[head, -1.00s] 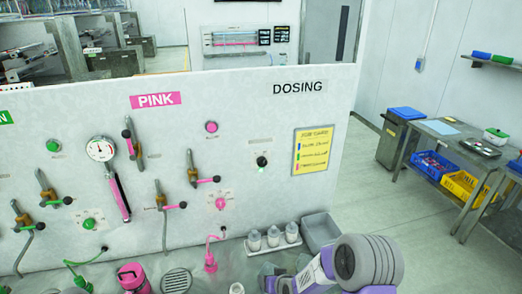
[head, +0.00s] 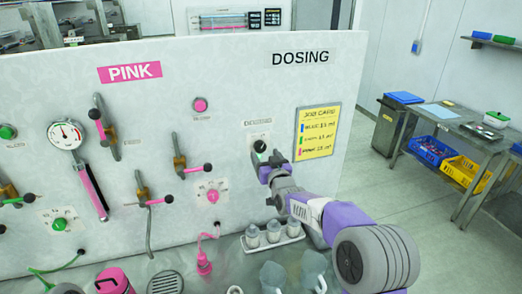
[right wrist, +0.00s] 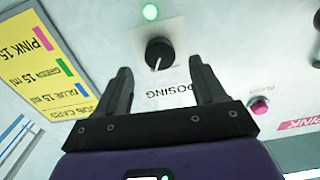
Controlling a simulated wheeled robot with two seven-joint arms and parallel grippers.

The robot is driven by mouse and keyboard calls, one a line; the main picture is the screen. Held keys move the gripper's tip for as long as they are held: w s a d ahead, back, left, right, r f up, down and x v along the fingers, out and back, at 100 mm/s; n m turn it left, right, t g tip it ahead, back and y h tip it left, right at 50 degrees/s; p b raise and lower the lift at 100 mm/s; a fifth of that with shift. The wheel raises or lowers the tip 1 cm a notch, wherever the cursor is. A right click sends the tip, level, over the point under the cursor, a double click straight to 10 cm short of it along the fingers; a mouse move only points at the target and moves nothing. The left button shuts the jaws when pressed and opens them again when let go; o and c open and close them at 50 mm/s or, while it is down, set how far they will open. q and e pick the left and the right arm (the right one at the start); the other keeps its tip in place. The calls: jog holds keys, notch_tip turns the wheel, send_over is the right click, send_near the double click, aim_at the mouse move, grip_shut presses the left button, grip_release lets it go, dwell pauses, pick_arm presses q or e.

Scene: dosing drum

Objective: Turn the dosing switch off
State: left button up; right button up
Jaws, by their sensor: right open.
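The dosing switch (head: 261,146) is a small black rotary knob on a white plate, on the white panel below the DOSING sign. My right gripper (head: 264,166) is at the panel, just below the knob in the head view. In the right wrist view its two fingers (right wrist: 161,72) are apart, with the knob beyond and between their tips. Nothing is between the fingers, and contact with the knob cannot be made out. My left gripper is out of view.
A yellow job card (head: 317,132) hangs right of the switch. Pink valves (head: 180,164) and a pink knob (head: 212,196) are to the left. White bottles (head: 273,232) stand on a tray below, near my right arm. A table (head: 455,140) stands further right.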

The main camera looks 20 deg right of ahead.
aim_at(261, 148)
jog(key=w, duration=0.3)
jog(key=shift+w+r+p, duration=0.15)
jog(key=shift+p, duration=0.25)
jog(key=shift+w, duration=0.8)
